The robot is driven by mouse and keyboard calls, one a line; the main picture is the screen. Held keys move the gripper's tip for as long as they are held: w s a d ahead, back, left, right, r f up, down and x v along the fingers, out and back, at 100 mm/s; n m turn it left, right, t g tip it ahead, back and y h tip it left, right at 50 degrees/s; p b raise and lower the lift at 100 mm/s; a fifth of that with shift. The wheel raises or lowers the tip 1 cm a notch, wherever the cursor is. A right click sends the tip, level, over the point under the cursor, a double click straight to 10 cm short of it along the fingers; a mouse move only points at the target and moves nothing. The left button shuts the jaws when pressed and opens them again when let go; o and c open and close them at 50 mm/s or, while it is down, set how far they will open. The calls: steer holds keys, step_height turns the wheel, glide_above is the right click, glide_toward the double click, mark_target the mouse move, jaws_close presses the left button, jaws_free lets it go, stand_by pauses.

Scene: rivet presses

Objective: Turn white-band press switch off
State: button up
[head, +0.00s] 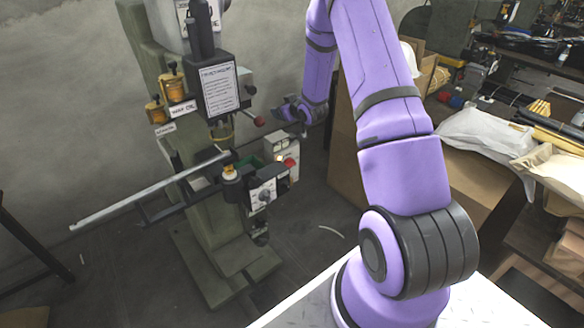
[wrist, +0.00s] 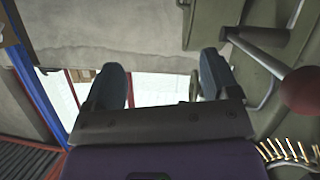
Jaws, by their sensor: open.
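One grey-green press (head: 195,120) stands at the left of the head view, with pale white parts at its top. I cannot make out for certain that this is a white band. A control box with a dark rotary switch on a light face (head: 264,193) sits low at its front. Behind it is a light box with a red button (head: 289,162). My gripper (head: 288,111) is right of the press, above these boxes and apart from them. In the wrist view my gripper (wrist: 162,80) is open, with nothing between its fingers. The switch is not recognisable there.
A red-knobbed lever (head: 259,121) sticks out near my gripper; its knob (wrist: 300,91) shows at right in the wrist view. A long grey bar (head: 150,190) extends left from the press. Cardboard boxes (head: 354,165) and a cluttered bench stand at right.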

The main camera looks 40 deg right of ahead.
steer(key=s+d+f, duration=0.1)
steer(key=f, duration=0.4)
steer(key=s+d+f+t, duration=0.1)
steer(key=f, duration=0.4)
steer(key=s+d+f+t+y, duration=0.1)
steer(key=f, duration=0.4)
steer(key=shift+s+f, duration=0.1)
steer(key=m+t, duration=0.1)
steer(key=t, duration=0.1)
glide_toward(290, 165)
steer(key=w+f, duration=0.1)
steer(key=w, duration=0.8)
steer(key=shift+w+d+y, duration=0.25)
steer(key=shift+d+y, duration=0.1)
steer(key=shift+y, duration=0.05)
steer(key=c, duration=0.9)
